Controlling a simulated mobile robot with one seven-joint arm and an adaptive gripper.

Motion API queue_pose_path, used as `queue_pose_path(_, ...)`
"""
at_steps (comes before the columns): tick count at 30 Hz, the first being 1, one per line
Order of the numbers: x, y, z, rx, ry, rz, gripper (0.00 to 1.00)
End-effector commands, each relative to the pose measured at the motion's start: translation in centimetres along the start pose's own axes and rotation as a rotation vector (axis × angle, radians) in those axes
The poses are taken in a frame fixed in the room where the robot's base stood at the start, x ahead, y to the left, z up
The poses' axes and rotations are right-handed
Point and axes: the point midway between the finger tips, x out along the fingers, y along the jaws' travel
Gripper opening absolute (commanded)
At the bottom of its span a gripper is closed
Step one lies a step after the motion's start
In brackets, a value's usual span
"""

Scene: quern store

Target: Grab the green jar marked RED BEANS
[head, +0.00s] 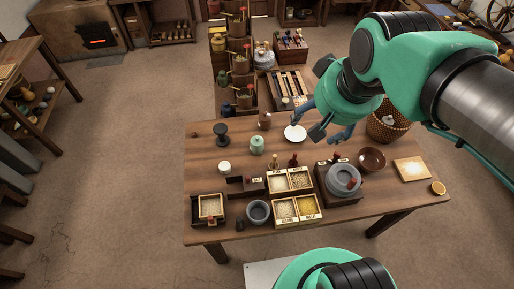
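A small pale green jar (257,144) with a lid stands upright on the wooden table, left of the middle in the head view. Any writing on it is too small to read. My gripper (316,127) is above the table's back part, to the right of the green jar and apart from it. Its fingers look spread, with nothing seen between them.
A dark spool-shaped stand (221,133), a brown jar (264,121) and a white jar (224,168) stand around the green jar. Grain boxes (285,211), a grey mortar (258,212) and a quern (343,180) fill the front. A tiered shelf (223,84) with more jars stands behind.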

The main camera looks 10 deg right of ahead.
Motion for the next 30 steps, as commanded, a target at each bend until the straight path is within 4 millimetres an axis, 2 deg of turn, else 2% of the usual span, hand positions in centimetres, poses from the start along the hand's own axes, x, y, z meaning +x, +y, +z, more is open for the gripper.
queue_pose_path(6,4.3,-1.2,-4.3,0.059,-0.068,0.000,0.73)
queue_pose_path(14,10.7,-2.8,-8.8,0.135,-0.146,0.009,0.73)
queue_pose_path(21,17.8,-4.6,-12.0,0.202,-0.214,0.025,0.73)
queue_pose_path(30,28.2,-6.8,-14.1,0.284,-0.299,0.055,0.73)
